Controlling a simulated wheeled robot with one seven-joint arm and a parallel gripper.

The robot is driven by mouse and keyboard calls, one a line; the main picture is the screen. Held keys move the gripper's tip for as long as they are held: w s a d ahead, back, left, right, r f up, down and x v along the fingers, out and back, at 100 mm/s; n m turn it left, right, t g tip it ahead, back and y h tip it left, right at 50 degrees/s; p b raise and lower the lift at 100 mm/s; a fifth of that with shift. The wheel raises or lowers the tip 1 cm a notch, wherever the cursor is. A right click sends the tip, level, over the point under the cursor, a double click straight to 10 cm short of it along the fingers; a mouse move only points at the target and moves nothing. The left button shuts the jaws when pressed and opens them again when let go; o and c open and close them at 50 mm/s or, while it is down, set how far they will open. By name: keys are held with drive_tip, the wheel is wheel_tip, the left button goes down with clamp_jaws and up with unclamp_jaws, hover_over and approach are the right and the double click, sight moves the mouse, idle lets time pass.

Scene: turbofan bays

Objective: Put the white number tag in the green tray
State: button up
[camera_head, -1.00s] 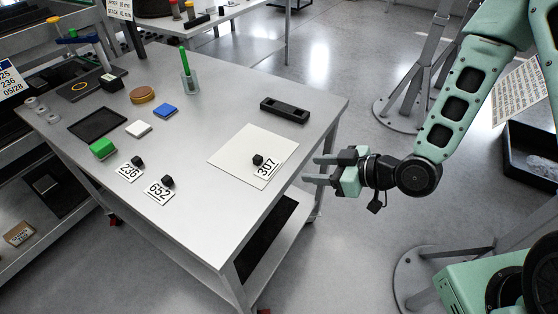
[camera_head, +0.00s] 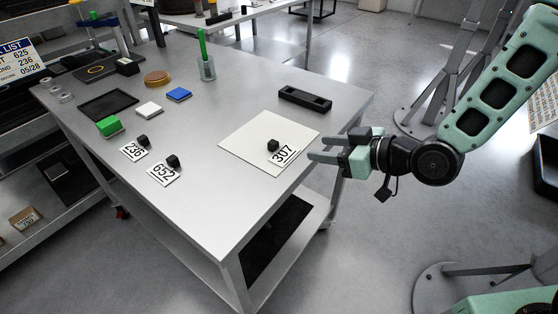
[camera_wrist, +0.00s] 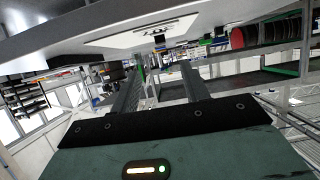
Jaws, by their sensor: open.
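Three white number tags, each with a small black block on it or at its edge, lie on the grey table. They are tag 236 (camera_head: 133,151), tag 652 (camera_head: 163,174) and tag 307 (camera_head: 282,155). Tag 307 lies on a white square sheet (camera_head: 245,137) near the table's right edge; the sheet also shows in the wrist view (camera_wrist: 110,40). I cannot make out a green tray; a green block (camera_head: 108,126) is at the table's left. My gripper (camera_head: 326,148) is open and empty, just right of the sheet; its fingers also show in the wrist view (camera_wrist: 162,72).
On the table (camera_head: 215,210) are a black tray (camera_head: 108,106), a white block (camera_head: 149,109), a blue block (camera_head: 179,94), a brown disc (camera_head: 158,78), a green rod in a holder (camera_head: 207,68) and a black slotted bar (camera_head: 305,98). The front of the table is clear.

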drive_tip(key=b, duration=0.3)
approach(277, 145)
drive_tip(key=x, duration=0.3)
drive_tip(key=shift+w+a, duration=0.2)
drive_tip(key=b+x, duration=0.2)
drive_tip(key=x, duration=0.3)
drive_tip(key=shift+f, duration=0.15)
clamp_jaws()
